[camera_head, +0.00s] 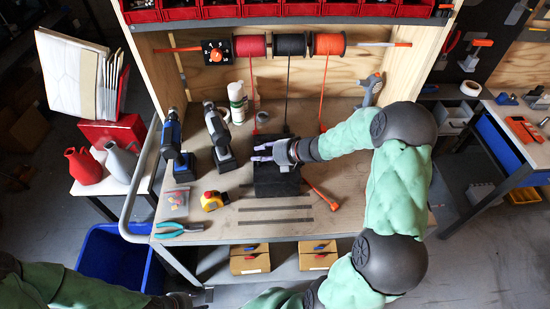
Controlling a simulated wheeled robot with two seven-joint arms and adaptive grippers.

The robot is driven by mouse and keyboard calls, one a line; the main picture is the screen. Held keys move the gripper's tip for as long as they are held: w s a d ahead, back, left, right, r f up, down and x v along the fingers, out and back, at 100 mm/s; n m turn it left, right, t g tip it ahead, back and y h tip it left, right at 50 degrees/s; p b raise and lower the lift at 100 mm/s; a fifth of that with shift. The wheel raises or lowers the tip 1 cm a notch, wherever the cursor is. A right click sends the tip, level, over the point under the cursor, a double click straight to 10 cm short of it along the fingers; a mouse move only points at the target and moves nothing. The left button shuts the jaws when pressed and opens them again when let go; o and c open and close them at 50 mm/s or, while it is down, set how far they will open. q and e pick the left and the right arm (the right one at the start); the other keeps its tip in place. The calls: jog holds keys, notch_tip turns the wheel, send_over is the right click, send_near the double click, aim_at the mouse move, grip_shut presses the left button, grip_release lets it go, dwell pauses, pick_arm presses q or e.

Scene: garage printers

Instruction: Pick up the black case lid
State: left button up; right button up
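A black case (275,184) sits on the workbench near its middle, and I cannot make out the lid apart from the body. My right gripper (262,153), with pale purple fingers, is over the far side of the case and hides part of it. Whether its fingers touch the case or hold anything is not clear at this size. My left arm comes in low at the left; its gripper (190,300) is dark, near the bottom edge, apart from the case, and its fingers are hard to make out.
Two power tools (174,148) (218,138) stand left of the case. A yellow tape measure (213,201), blue pliers (179,229), an orange-handled tool (322,195) and flat metal strips lie around it. A white bottle (237,102) stands behind. Cable spools (290,45) hang above.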

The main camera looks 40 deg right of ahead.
jog(key=shift+w+a+f, duration=0.1)
jog(key=shift+w+f, duration=0.05)
grip_shut()
